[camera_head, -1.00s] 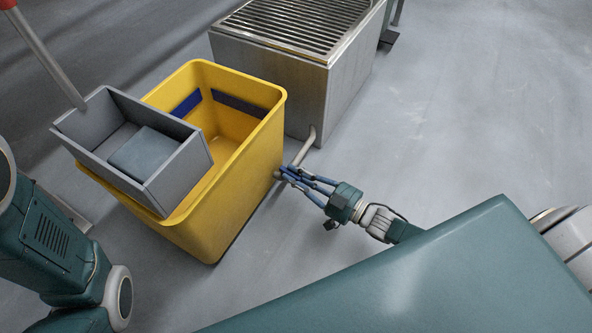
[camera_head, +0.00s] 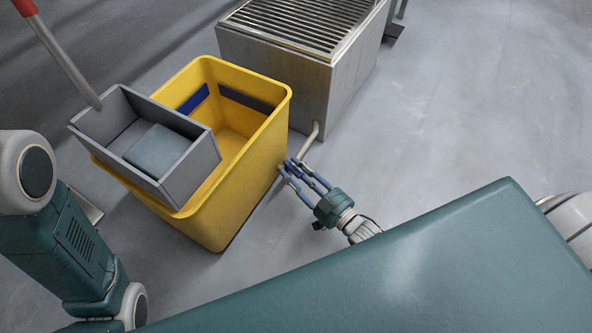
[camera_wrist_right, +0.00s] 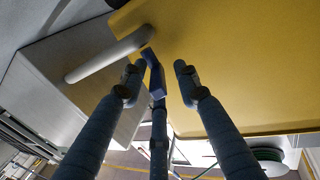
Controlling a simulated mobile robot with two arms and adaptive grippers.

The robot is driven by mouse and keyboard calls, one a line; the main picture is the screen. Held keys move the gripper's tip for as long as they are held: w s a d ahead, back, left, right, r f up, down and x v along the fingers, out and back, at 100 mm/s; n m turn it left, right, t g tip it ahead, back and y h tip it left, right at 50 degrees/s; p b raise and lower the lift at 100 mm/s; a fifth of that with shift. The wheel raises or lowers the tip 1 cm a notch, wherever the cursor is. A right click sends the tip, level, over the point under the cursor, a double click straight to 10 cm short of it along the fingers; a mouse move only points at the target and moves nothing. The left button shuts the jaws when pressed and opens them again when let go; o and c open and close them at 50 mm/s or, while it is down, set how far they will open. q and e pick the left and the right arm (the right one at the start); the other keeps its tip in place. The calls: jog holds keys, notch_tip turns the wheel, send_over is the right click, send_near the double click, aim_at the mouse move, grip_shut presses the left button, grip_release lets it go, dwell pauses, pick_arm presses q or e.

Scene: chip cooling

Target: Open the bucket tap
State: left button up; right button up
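The yellow bucket (camera_head: 250,157) stands on the floor with a grey wringer box (camera_head: 148,148) across its left part. A pale pipe (camera_wrist_right: 108,55) links its right side to the metal drain box; it also shows in the head view (camera_head: 308,143). A small blue piece (camera_wrist_right: 154,72), apparently the tap handle, shows at the pipe's end in the right wrist view. My right gripper (camera_head: 289,172) is close to the bucket's side, fingers apart. The blue piece is between its fingertips in the right wrist view (camera_wrist_right: 160,72); contact is unclear. My left gripper is out of view.
The metal drain box (camera_head: 330,90) with a grated top stands just behind the bucket. A handle with a red end (camera_head: 62,55) rises from the wringer box. The floor (camera_head: 475,100) to the right is clear.

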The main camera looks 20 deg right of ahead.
jog(key=shift+s+d, duration=0.1)
jog(key=shift+s+d+f, duration=0.1)
jog(key=shift+s+d, duration=0.05)
jog(key=shift+s, duration=0.2)
jog(key=v, duration=1.1)
